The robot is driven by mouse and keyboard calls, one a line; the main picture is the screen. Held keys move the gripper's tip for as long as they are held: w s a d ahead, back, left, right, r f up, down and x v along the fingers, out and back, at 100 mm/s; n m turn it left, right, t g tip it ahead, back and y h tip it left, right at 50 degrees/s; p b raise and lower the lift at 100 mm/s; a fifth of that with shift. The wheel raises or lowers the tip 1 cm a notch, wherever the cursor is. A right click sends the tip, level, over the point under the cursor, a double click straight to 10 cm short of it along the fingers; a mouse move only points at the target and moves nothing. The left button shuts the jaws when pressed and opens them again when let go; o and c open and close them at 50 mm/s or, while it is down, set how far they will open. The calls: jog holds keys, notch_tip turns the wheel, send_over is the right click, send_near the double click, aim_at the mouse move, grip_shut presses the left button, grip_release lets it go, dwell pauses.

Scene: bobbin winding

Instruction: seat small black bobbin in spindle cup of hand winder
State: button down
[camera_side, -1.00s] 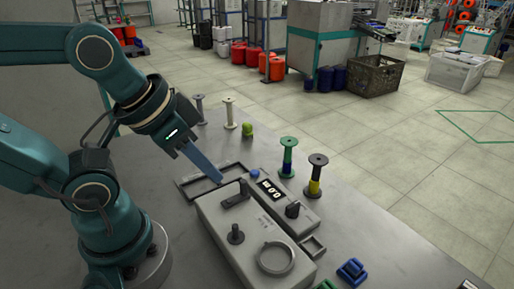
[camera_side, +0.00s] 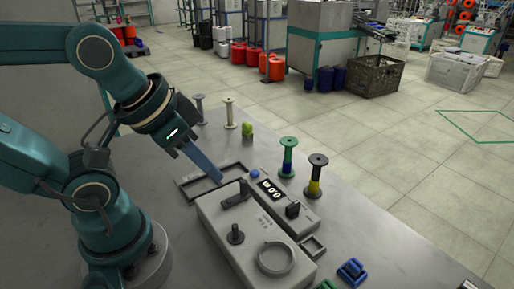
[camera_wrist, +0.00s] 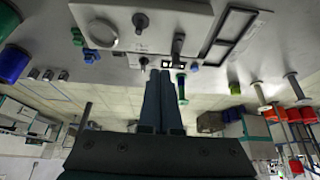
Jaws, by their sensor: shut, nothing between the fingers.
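The hand winder (camera_side: 212,213) is a grey box on the table, with a crank arm, an upright black post (camera_side: 235,236) and an open metal ring (camera_side: 275,258) on top. I cannot tell which part is its spindle cup. A black piece (camera_side: 292,210) stands on the counter unit beside it; I cannot tell whether it is a knob or the small bobbin. A taller black spool (camera_side: 316,173) with yellow thread stands behind. My gripper (camera_side: 219,178) is shut and empty, its tips by the winder's far end. Its closed fingers (camera_wrist: 162,75) show in the wrist view.
A green spool (camera_side: 288,157) with blue thread, a white spool (camera_side: 230,113) and a grey spool (camera_side: 200,108) stand behind the winder. A dark-framed tray (camera_side: 190,188) lies beside it. Blue clips (camera_side: 352,271) lie at the front right. The right of the table is mostly clear.

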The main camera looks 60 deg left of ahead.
dwell(0.3)
jog(key=c, duration=0.9)
grip_release()
jog(key=o, duration=0.5)
jog(key=shift+d+r+m, duration=0.1)
jog(key=shift+m, duration=0.3)
jog(key=w+d+r+m, duration=0.1)
jog(key=w+r+m, duration=0.2)
jog(key=w+r, duration=0.1)
jog(key=m+g+h, duration=0.2)
send_over(316, 159)
jog(key=s+a, duration=0.2)
jog(key=s, duration=0.1)
notch_tip(316, 159, down, 4)
jog(key=f, duration=0.1)
jog(key=shift+d+x, duration=0.15)
jog(key=shift+x, duration=1.6)
jog(key=shift+d+x, duration=0.1)
jog(key=shift+x, duration=1.65)
